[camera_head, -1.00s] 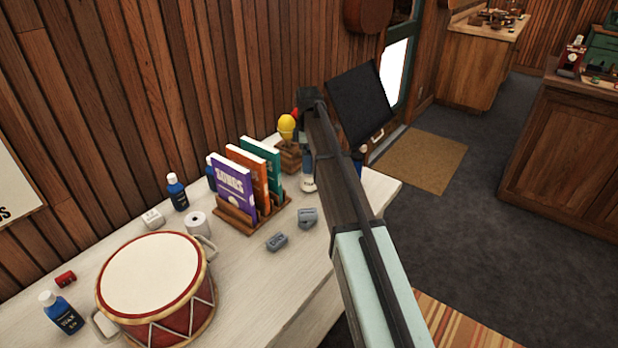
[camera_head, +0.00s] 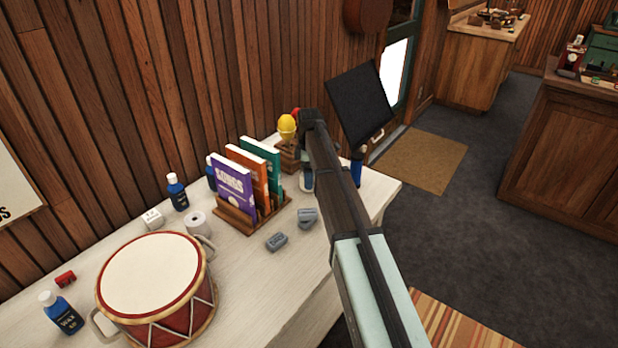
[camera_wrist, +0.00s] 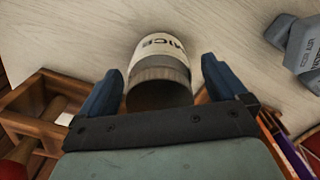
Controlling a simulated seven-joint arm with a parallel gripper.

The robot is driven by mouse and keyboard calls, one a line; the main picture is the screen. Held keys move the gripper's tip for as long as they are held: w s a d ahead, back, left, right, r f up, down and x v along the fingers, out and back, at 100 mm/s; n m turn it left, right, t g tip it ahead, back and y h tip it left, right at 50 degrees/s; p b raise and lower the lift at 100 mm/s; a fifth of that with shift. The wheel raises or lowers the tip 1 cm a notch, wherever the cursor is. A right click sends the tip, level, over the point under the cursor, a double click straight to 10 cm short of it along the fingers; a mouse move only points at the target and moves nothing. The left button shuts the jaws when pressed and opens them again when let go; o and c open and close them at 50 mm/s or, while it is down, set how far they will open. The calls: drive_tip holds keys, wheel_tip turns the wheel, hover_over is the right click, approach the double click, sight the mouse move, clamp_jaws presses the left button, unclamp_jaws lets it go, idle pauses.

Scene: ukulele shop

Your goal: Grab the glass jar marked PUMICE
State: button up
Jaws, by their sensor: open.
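The glass jar (camera_wrist: 159,62) shows in the wrist view with a pale label on which the letters "MICE" or similar can be read; the rest of the label is turned away. Its grey-brown end faces my gripper. My gripper (camera_wrist: 158,85) is open, with one blue finger on each side of the jar and visible gaps between. In the head view the jar (camera_head: 306,182) is mostly hidden behind my arm, at the far end of the white table near the wooden box. The gripper's fingers are largely hidden there too.
A wooden box (camera_wrist: 30,112) stands close on the left in the wrist view. The book rack (camera_head: 240,219) with several books is near the jar. Grey blocks (camera_head: 277,241) lie in front, and a blue bottle (camera_head: 357,168) stands behind my arm. A drum (camera_head: 155,290) fills the near table.

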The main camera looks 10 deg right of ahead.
drive_tip(key=c, duration=1.3)
drive_tip(key=shift+c, duration=0.5)
drive_tip(key=shift+r, duration=0.15)
